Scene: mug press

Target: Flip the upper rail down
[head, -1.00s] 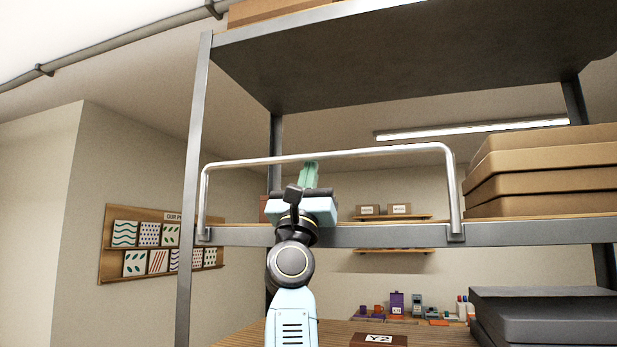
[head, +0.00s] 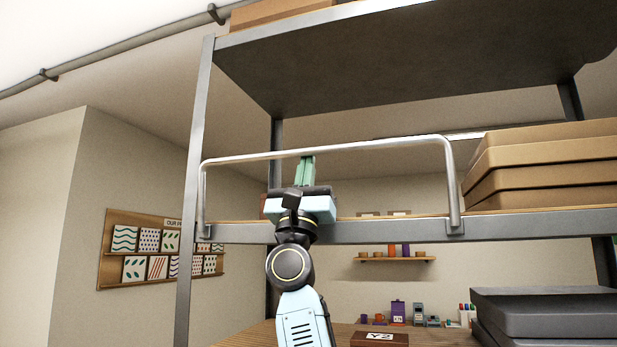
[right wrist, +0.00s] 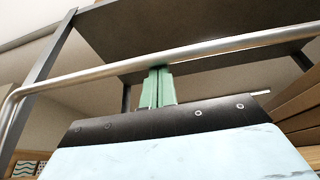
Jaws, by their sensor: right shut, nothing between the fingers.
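The upper rail (head: 388,143) is a silver metal bar with bent-down ends. It stands upright along the front edge of the middle shelf (head: 350,234). My right gripper (head: 305,170) is in front of the shelf, pointing up, with its green fingers together and nothing between them. In the right wrist view, the fingertips (right wrist: 158,88) reach up to the rail (right wrist: 215,50), just under or behind it. I cannot tell whether they touch it. My left gripper is not in view.
Brown boxes (head: 545,165) are stacked on the middle shelf at the right. Dark cases (head: 550,312) lie on the lower level at the right, near a brown box marked Y2 (head: 380,339). A metal post (head: 196,150) stands at the left.

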